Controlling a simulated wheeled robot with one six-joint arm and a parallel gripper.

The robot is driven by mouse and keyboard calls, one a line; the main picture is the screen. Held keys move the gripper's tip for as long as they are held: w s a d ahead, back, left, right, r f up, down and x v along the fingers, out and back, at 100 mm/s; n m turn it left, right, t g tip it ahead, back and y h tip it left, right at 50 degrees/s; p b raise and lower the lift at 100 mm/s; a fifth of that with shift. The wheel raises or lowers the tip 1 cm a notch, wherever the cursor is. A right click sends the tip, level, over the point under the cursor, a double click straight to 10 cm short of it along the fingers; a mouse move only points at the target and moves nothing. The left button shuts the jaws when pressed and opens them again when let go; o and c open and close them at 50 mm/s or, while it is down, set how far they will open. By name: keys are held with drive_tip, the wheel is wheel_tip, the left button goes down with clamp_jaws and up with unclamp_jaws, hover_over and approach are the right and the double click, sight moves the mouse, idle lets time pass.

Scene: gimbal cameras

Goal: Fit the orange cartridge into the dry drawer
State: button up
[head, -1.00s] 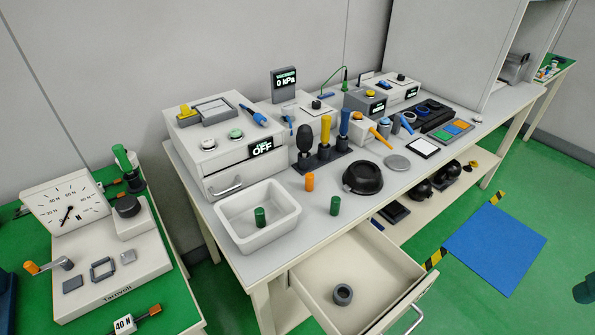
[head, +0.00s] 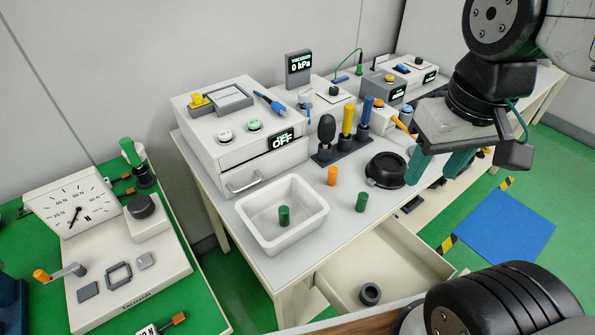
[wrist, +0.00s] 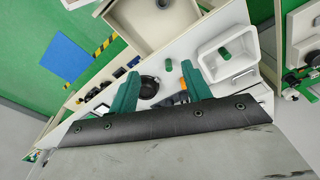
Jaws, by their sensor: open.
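The orange cartridge (head: 332,176) stands upright on the grey tabletop, right of the white tub and in front of the tool stand. In the wrist view a bit of orange (wrist: 183,84) shows beside one finger, partly hidden. My gripper (head: 436,168) is open and empty, raised above the table to the right of the cartridge. Its two teal fingers point down at the table in the wrist view (wrist: 160,72). A cabinet with an OFF display has a closed drawer (head: 262,173). Below the tabletop another drawer (head: 425,258) is pulled open with a dark ring inside. I cannot tell which is the dry drawer.
A white tub (head: 252,233) holds a green cylinder (head: 284,215). Another green cylinder (head: 361,202) stands near the table's front edge. A black bowl (head: 386,170) and a tool stand (head: 345,150) with upright handles are close to the cartridge.

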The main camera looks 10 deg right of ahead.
drive_tip(key=w+a+f+m, duration=0.2)
drive_tip(key=w+f, duration=0.1)
drive_tip(key=w, duration=0.9)
drive_tip(key=m+g, duration=0.1)
drive_tip(key=m, duration=0.3)
hover_over(333, 168)
drive_tip(key=f, duration=1.2)
drive_tip(key=shift+d+f, duration=0.25)
drive_tip(key=shift+d, duration=0.05)
drive_tip(key=f, duration=0.7)
drive_tip(key=shift+s+a+f, duration=0.1)
drive_tip(key=shift+a, duration=0.25)
drive_tip(key=shift+f, duration=0.55)
clamp_jaws()
